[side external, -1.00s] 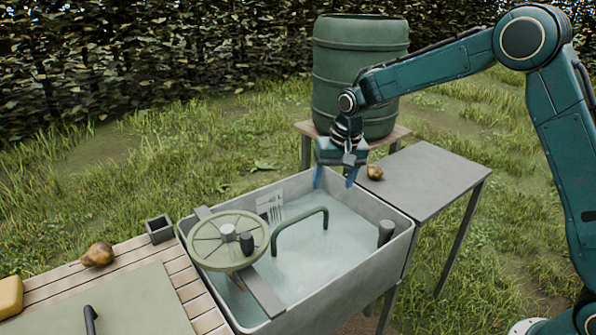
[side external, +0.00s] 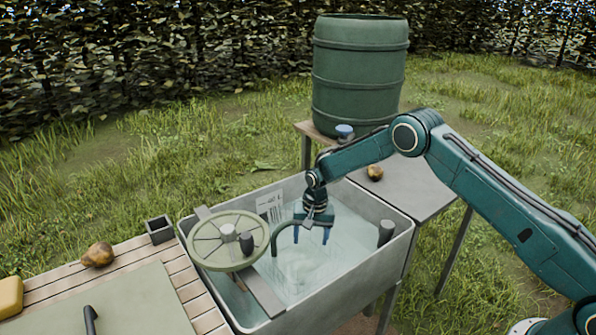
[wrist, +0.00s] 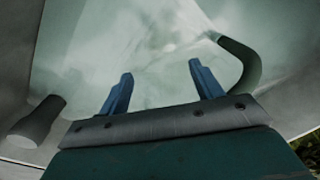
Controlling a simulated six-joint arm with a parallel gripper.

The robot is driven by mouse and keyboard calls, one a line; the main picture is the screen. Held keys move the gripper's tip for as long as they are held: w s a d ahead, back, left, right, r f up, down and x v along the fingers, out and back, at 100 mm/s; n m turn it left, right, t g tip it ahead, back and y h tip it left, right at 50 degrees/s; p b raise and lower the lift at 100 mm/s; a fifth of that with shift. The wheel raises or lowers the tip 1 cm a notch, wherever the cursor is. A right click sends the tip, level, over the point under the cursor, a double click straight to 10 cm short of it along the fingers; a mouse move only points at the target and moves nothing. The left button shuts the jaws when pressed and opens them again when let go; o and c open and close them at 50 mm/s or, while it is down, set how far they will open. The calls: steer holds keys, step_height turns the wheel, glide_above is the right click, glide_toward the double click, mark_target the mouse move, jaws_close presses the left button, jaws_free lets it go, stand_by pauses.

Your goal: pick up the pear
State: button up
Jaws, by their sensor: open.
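One brownish pear (side external: 98,255) lies on the slatted wooden bench at the left. Another yellow-brown pear (side external: 375,172) sits on the grey side table behind the sink. My gripper (side external: 311,240) is over the water in the sink, pointing down, beside the dark curved handle. Its two blue fingers are apart with nothing between them; they also show in the wrist view (wrist: 161,70). I cannot tell whether the fingertips touch the water. No pear is clear in the wrist view; a faint pale spot shows in the water.
The grey sink (side external: 345,284) holds water, a curved green handle (side external: 276,236), a round spoked wheel on a crossbar (side external: 228,241) and a dark cylinder (side external: 386,233). A small square box (side external: 159,229) stands left of it. A green barrel (side external: 360,75) stands behind.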

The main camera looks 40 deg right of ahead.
mark_target(308, 265)
steer(key=shift+f, duration=0.1)
steer(key=shift+w+a+f, duration=0.1)
steer(key=shift+f, duration=2.05)
steer(key=shift+w+a+f, duration=0.1)
steer(key=shift+f, duration=2)
steer(key=shift+f, duration=2.55)
steer(key=shift+w, duration=0.1)
steer(key=c, duration=0.8)
steer(key=shift+r, duration=0.15)
